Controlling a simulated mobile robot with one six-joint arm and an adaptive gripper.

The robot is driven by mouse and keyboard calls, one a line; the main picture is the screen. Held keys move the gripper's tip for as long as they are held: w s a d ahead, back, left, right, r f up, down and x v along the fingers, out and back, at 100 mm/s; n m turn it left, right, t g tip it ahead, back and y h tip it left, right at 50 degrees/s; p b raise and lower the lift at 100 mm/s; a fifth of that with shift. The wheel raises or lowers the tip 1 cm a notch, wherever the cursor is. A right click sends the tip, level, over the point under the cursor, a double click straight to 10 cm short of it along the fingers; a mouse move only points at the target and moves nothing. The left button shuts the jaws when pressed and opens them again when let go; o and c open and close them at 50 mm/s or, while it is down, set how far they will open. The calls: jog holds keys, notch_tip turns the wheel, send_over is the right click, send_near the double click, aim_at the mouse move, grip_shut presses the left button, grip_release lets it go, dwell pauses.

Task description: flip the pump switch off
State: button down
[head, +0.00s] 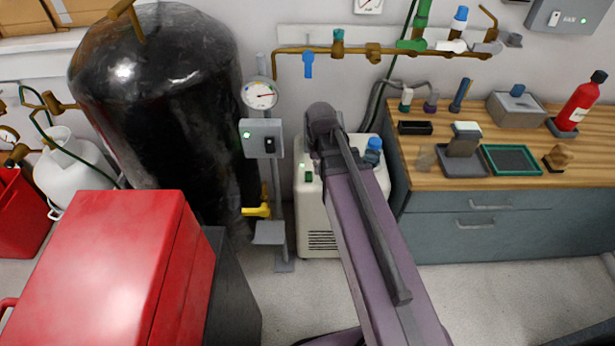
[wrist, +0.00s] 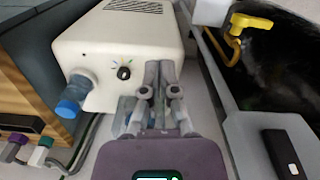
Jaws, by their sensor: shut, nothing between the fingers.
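A grey switch box (head: 262,138) stands on a post beneath a round gauge (head: 260,94). It has a small pale light (head: 246,134) and a black switch (head: 269,145). A grey box face with a black switch (wrist: 283,153) shows at the lower right of the wrist view. The cream pump (head: 312,215) stands right of the post, with a small green-lit spot on its front. In the wrist view the pump (wrist: 110,40) shows a dark knob (wrist: 124,72). My gripper (wrist: 160,68) is shut and empty before the pump, left of the switch box. My arm hides it in the head view.
A black tank (head: 160,100) stands left of the post, and a yellow valve handle (head: 258,210) sits low on it. A red box (head: 110,260) fills the lower left. A wooden bench (head: 455,178) is at right. Floor shows right of my arm.

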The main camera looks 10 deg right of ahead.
jog(key=m+g+b, duration=0.1)
jog(key=m+b, duration=0.1)
jog(key=b, duration=0.3)
send_over(307, 178)
jog(key=w, duration=0.2)
notch_tip(307, 178, down, 6)
jog(key=shift+w+d, duration=0.2)
jog(key=shift+d, duration=0.15)
jog(key=shift+f+b, duration=0.1)
jog(key=shift+b, duration=0.2)
jog(key=f+b, duration=0.4)
jog(key=s+f+b, duration=0.1)
jog(key=f+b, duration=0.4)
jog(key=s+f+b, duration=0.1)
jog(key=f+b, duration=0.3)
jog(key=shift+s+a+f+b, duration=0.1)
jog(key=shift+a+f+b, duration=0.1)
jog(key=shift+f+b, duration=0.1)
jog(key=shift+a, duration=0.15)
